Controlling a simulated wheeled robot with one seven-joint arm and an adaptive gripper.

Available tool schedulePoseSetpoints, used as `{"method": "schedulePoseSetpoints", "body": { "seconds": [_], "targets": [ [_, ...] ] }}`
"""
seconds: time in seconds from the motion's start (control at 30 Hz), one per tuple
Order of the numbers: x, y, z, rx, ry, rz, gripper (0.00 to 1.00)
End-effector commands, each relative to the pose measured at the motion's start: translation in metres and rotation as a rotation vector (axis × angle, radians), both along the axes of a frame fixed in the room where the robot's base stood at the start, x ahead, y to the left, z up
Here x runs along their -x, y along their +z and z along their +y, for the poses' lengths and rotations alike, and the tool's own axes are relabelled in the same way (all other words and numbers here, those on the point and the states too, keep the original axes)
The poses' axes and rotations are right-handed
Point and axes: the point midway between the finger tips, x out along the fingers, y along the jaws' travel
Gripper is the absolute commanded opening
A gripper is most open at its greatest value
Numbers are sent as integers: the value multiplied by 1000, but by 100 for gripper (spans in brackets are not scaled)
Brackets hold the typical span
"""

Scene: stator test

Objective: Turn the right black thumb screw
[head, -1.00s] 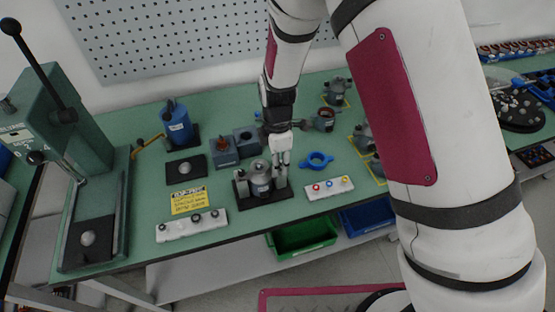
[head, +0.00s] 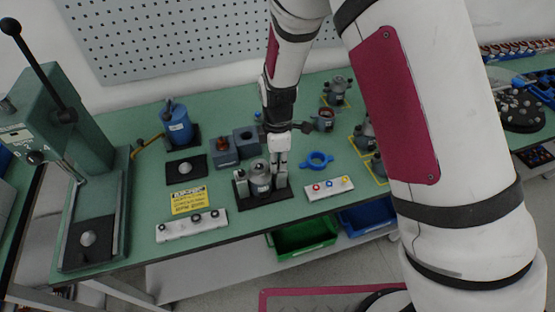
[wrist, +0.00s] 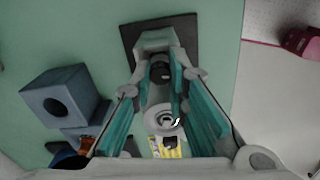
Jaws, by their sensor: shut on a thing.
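The test fixture stands on a black base plate (head: 268,199) near the front edge of the green table. A grey metal stator (head: 260,178) sits in its middle, with an upright post on either side. My gripper (head: 279,167) points down over the right post. In the wrist view, the black thumb screw (wrist: 160,72) is between the teal-padded fingers of my gripper (wrist: 158,65), which are shut on it. The round top of the stator (wrist: 162,117) shows beyond it. In the head view, my fingers hide most of the right screw.
A strip with coloured buttons (head: 330,188) is right of the fixture, and a blue ring (head: 317,160) lies behind it. A yellow label (head: 189,201) and a white strip with black knobs (head: 190,226) are at left. A dark blue block (head: 246,140) stands behind.

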Motion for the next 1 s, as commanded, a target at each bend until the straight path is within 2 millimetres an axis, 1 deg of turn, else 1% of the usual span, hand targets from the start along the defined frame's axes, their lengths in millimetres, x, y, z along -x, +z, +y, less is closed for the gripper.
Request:
{"method": "schedulePoseSetpoints", "body": {
  "seconds": [0.03, 0.07, 0.1, 0.13, 0.17, 0.47, 0.57, 0.67, 1.0],
  "targets": [
    [0, 0, 0, 0, 0, 0, 0],
    [0, 0, 0, 0, 0, 0, 17],
    [0, 0, 0, 0, 1, 0, 26],
    [0, 0, 0, 0, 1, 0, 33],
    [0, 0, 0, 0, 1, 0, 36],
    [0, 1, 0, 0, 1, -1, 36],
    [-1, 7, 1, -1, 1, -3, 36],
    [-1, 20, 1, -2, 1, -4, 36],
    [-1, 87, 1, -3, 2, -5, 36]
  ]
}}
